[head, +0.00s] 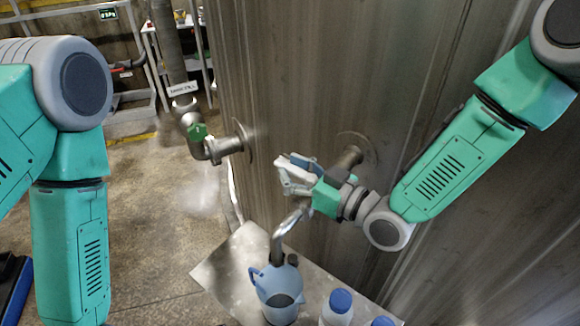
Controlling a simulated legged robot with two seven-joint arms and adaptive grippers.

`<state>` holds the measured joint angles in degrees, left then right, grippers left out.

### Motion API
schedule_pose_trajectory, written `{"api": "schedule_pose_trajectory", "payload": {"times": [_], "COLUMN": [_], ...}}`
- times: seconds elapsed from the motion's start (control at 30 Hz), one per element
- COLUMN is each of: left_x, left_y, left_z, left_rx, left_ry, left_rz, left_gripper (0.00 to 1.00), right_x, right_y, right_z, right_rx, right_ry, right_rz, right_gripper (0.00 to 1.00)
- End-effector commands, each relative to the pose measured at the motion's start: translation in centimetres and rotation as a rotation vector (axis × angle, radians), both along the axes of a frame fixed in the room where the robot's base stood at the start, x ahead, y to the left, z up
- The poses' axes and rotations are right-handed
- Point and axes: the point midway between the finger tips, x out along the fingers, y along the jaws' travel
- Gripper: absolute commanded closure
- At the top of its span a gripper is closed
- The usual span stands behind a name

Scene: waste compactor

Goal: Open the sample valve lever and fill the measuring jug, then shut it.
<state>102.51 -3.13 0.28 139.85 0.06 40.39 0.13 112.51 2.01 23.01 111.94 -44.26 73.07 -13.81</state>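The sample valve's pipe (349,158) comes out of the grey metal wall, and a bent metal spout (283,232) points down over the jug. The blue measuring jug (275,286) stands upright under the spout, its handle on the left. A dark patch shows on the jug; I cannot tell whether it is liquid. My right gripper (290,172) is at the valve, above the spout and in front of the pipe. It hides most of the valve, and I cannot make out the lever or whether the fingers hold it. My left arm hangs at the left; its gripper is out of view.
The jug stands on a pale stand (231,261). Two white bottles with blue caps (340,302) (382,322) are close to its right. A green-handled valve (197,132) on another pipe is further left, with pale vapour below it.

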Motion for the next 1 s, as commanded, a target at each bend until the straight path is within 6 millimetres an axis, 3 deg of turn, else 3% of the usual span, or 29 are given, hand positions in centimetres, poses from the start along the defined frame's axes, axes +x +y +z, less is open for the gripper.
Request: {"api": "schedule_pose_trajectory", "payload": {"times": [0.13, 0.23, 0.27, 1.0], "left_x": [0.03, 0.03, 0.03, 0.02], "left_y": [-0.02, -0.01, 0.0, 0.0], "left_z": [-0.02, -0.01, -0.01, -0.6], "left_rx": [0.0, 0.0, 0.0, 0.0], "left_ry": [-0.001, -0.001, -0.001, -0.001], "left_rz": [0.0, 0.0, 0.0, 0.0], "left_gripper": [0.0, 0.0, 0.0, 0.0], "right_x": [-0.08, -0.12, -0.09, -0.03], "right_y": [0.08, 0.33, 0.38, 0.63], "right_z": [-0.02, 0.03, 0.04, 0.41], "right_rx": [-0.005, -0.008, -0.008, -0.003], "right_ry": [0.0, -0.002, -0.003, -0.011], "right_rz": [-0.005, -0.006, -0.006, 0.051], "right_gripper": [0.63, 0.98, 1.0, 1.0]}}
